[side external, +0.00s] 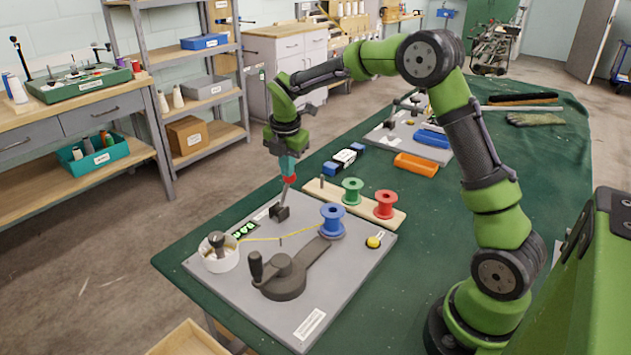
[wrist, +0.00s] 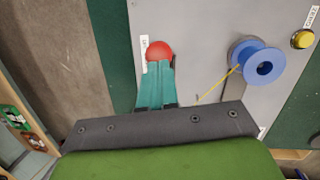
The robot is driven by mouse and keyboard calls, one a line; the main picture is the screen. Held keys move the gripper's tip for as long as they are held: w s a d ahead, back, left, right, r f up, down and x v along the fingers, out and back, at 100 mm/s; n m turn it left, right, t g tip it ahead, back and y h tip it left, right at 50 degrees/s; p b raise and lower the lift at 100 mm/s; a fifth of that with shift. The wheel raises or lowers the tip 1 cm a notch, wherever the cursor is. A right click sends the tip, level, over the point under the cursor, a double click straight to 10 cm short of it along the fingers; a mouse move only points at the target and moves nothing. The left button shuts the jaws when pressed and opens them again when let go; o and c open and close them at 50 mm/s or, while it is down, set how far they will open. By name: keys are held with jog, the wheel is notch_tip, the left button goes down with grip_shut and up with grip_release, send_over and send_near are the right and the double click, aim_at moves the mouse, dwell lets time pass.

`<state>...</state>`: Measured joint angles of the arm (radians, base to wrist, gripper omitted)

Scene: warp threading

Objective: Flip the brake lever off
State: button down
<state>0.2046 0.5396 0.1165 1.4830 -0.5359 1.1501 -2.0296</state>
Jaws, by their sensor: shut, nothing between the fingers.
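The brake lever (side external: 289,181) has a red ball knob on a short stem rising from a black base (side external: 279,212) at the back edge of the grey board (side external: 345,265). The stem tilts slightly to the right in the side view. My gripper (side external: 288,174) is right above the knob, pointing down, its teal fingers shut with nothing between them. In the wrist view the red knob (wrist: 159,49) shows just beyond the closed fingertips (wrist: 160,66), which partly cover it. I cannot tell whether they touch it. The stem is hidden there.
A blue spool (side external: 332,220) stands right of the lever, with yellow thread running to a white drum (side external: 217,252). A dark crank (side external: 283,275) sits in front. Green (side external: 352,190) and red (side external: 385,204) spools stand on a wooden rack behind. A yellow button (side external: 374,241) is at the right.

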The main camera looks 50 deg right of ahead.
dwell(0.4)
jog(key=s+a+r, duration=0.1)
jog(key=r, duration=0.5)
jog(key=s+a+r, duration=0.1)
jog(key=a+r, duration=0.1)
jog(key=r, duration=0.4)
jog(key=shift+a+r, duration=0.25)
jog(key=shift+r, duration=0.05)
